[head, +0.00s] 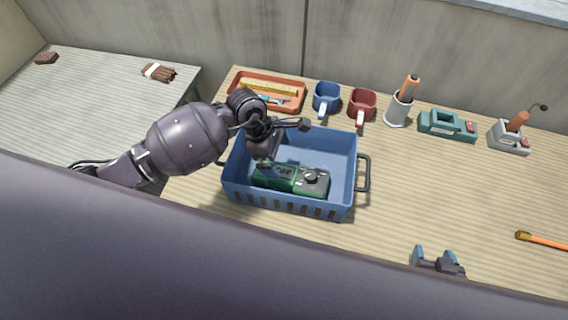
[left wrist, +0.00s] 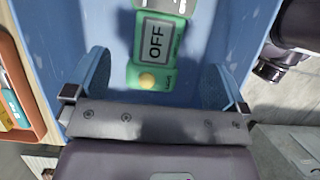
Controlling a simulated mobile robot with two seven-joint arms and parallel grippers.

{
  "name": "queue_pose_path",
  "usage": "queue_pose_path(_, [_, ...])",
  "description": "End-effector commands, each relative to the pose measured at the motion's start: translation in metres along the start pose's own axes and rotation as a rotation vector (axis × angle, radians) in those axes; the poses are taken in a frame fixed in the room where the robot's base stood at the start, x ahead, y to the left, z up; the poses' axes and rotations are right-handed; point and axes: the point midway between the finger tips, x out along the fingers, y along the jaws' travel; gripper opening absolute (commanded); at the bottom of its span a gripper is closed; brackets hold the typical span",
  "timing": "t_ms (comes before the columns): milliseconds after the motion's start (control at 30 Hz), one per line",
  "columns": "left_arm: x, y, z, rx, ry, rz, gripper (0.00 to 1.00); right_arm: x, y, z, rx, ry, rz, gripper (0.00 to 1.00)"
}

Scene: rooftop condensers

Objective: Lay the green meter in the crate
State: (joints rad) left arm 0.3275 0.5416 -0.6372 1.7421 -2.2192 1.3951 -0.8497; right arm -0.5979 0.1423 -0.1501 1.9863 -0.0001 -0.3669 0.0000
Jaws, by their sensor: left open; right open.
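The green meter (head: 312,186) lies inside the blue crate (head: 290,207), near its front wall. Its display reads OFF in the left wrist view (left wrist: 157,42), where a yellow button shows at its near end. My left gripper (head: 266,152) is over the left part of the crate. In the left wrist view its two blue fingers (left wrist: 157,80) are wide apart with the meter beyond and between them, not clamped. Part of the meter's left end is near the gripper in the head view. My right gripper (head: 438,258) is open and empty at the lower right, apart from the crate.
Behind the crate stand an orange tray (head: 290,105), a blue mug (head: 326,96), a red mug (head: 361,103) and a grey cup (head: 397,112). A teal device (head: 440,126) and a grey device (head: 508,140) stand further right. The bench right of the crate is mostly clear.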

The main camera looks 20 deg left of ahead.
Motion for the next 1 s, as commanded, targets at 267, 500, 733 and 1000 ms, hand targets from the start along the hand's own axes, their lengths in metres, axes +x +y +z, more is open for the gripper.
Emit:
queue_pose_path(267, [-0.019,0.0,0.0,0.0,-0.001,0.0,1.0,0.002,0.0,-0.002,-0.001,0.006,-0.001,0.61])
queue_pose_path(500, [-0.019,0.0,0.0,-0.001,-0.001,0.0,1.0,0.0,0.0,-0.001,0.0,0.003,0.0,0.61])
queue_pose_path(733, [-0.019,0.0,0.0,-0.001,-0.001,0.0,1.0,-0.003,0.001,0.005,0.001,-0.008,0.002,0.61])
queue_pose_path(1000, [-0.019,0.0,0.0,-0.001,0.0,0.0,1.0,-0.003,0.003,0.006,-0.004,-0.011,0.003,0.61])
